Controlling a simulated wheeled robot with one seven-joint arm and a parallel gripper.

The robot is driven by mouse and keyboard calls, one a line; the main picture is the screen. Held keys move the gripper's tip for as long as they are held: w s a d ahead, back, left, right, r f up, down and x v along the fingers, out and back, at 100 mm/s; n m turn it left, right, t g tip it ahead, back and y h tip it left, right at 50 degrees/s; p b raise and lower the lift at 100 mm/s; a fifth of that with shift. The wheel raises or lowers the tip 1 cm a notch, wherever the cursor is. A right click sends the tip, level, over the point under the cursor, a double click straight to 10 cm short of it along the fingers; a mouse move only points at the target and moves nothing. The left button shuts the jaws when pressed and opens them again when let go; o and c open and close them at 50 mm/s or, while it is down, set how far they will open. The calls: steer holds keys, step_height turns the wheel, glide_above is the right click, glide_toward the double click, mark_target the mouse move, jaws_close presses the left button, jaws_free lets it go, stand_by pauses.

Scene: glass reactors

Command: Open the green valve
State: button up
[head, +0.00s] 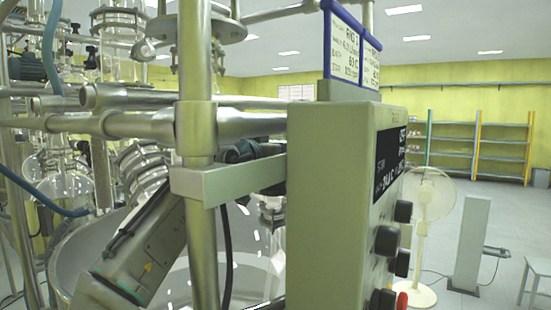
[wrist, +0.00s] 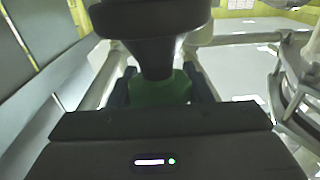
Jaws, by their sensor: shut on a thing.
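In the wrist view the green valve (wrist: 160,92) sits between the two fingers of my gripper (wrist: 161,88), below a wide dark grey part with a narrowing neck. My gripper is shut on the green valve, with one dark finger on each side of it. The lower part of the valve is hidden by the gripper body. In the head view I cannot make out the green valve; the metal post and the control box block much of that area.
In the head view a control box (head: 335,190) with black knobs and a red button stands close in front. A steel post (head: 196,130) and horizontal pipes (head: 130,125) crowd the left. Glass vessels (head: 70,185) stand behind. A white fan (head: 428,200) and open floor lie right.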

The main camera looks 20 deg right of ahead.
steer(key=o, duration=1)
steer(key=shift+s, duration=0.1)
steer(key=b+v, duration=0.4)
steer(key=v, duration=0.9)
steer(key=shift+s+a, duration=0.2)
steer(key=shift+a, duration=0.1)
